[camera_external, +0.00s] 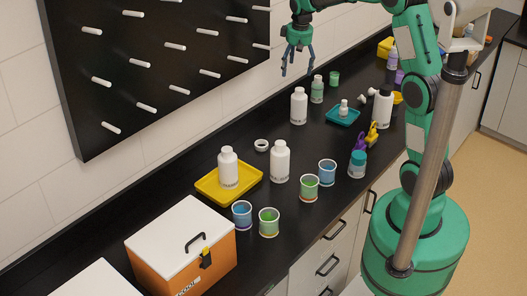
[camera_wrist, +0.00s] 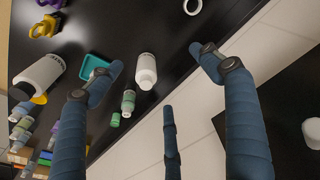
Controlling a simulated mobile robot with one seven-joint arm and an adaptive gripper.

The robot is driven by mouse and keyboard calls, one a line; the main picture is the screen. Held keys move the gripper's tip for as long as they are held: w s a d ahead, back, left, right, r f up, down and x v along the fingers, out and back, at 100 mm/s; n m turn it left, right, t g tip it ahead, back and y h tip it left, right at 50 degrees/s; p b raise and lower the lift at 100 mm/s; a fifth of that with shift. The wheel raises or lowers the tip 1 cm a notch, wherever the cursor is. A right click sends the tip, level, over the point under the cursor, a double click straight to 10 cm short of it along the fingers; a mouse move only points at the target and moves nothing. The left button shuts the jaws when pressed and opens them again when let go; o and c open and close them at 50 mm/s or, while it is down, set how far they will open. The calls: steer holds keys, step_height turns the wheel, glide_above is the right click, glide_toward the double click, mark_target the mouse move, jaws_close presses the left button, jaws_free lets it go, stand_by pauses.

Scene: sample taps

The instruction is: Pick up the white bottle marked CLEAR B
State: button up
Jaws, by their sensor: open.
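Several white bottles stand on the black counter, and their small labels are too blurred for me to tell which is CLEAR B. One white bottle (camera_external: 299,107) stands at the back, below my open, empty gripper (camera_external: 297,70). In the wrist view a white bottle (camera_wrist: 146,72) shows between my spread fingers (camera_wrist: 155,58), apart from them. Another white bottle (camera_external: 280,162) stands mid-counter. A third white bottle (camera_external: 228,168) stands on the yellow tray (camera_external: 207,193).
A green bottle (camera_external: 317,90) and a teal tray (camera_external: 342,115) with a small bottle are close right of the back bottle. A white ring (camera_external: 261,145) lies left of it. Cups of blue and green liquid line the front. A black pegboard (camera_external: 160,60) hangs on the wall.

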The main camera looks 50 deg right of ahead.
steer(key=w+d+f+g+p, duration=0.1)
steer(key=w+d+f, duration=0.4)
steer(key=d+f, duration=0.25)
steer(key=p, duration=0.1)
glide_toward(299, 109)
steer(key=shift+m+g+y, duration=0.3)
steer(key=w+d, duration=0.1)
steer(key=w+d+r, duration=0.1)
steer(key=w+d, duration=0.1)
steer(key=shift+d+r, duration=0.15)
steer(key=shift+r, duration=0.2)
steer(key=shift+f, duration=4.3)
steer(key=shift+s, duration=0.1)
steer(key=shift+s+f, duration=0.1)
steer(key=shift+f, duration=2.5)
